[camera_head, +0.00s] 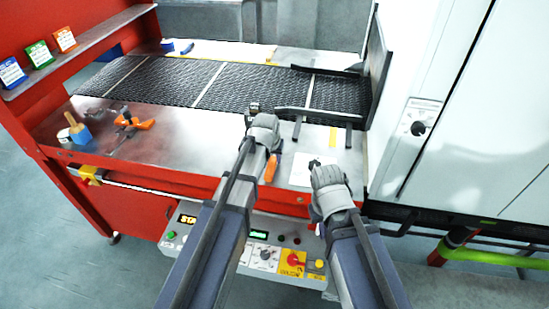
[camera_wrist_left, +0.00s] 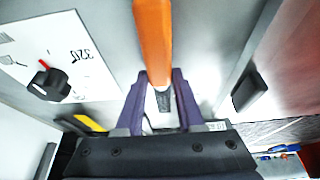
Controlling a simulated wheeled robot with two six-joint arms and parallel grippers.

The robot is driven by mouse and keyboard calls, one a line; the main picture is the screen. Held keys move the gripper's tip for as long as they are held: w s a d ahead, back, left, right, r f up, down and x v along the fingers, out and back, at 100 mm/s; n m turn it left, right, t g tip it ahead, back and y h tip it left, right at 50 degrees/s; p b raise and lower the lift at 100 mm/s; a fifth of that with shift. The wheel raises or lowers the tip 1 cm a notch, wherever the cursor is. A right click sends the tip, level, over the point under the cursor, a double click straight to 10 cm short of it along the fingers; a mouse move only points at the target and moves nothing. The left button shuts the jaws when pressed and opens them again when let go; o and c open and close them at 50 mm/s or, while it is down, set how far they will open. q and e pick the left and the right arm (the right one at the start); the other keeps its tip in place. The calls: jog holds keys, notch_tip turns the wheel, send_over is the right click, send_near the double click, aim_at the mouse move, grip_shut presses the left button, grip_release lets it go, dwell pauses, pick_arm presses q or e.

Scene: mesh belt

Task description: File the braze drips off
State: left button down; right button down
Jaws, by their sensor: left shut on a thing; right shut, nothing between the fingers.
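My left gripper (camera_head: 273,150) is over the front of the metal bench. In the left wrist view, its two purple fingers (camera_wrist_left: 160,88) are shut on a tool with an orange handle (camera_wrist_left: 153,40). The handle (camera_head: 271,168) shows just in front of the gripper in the head view. A grey end shows between the fingers; I cannot tell the rest of the tool. My right gripper (camera_head: 316,164) is shut and empty beside a white card (camera_head: 298,178); its fingertips are hard to make out. I cannot make out any braze drips.
A dark mesh belt (camera_head: 235,88) crosses the bench behind my grippers. Dark metal bars (camera_head: 320,116) stand at its right end. An orange tool (camera_head: 138,124) and a blue brush (camera_head: 79,133) are on the left. A dark knob (camera_wrist_left: 48,84) sits on the card. Bare bench lies left of centre.

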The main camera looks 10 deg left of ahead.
pick_arm(q)
jog(key=shift+a+f, duration=0.1)
jog(key=shift+a, duration=1.45)
jog(key=shift+w+a, duration=0.1)
jog(key=shift+a, duration=1.8)
notch_tip(320, 180, up, 6)
jog(key=p, duration=0.6)
notch_tip(320, 180, up, 3)
jog(key=p, duration=0.3)
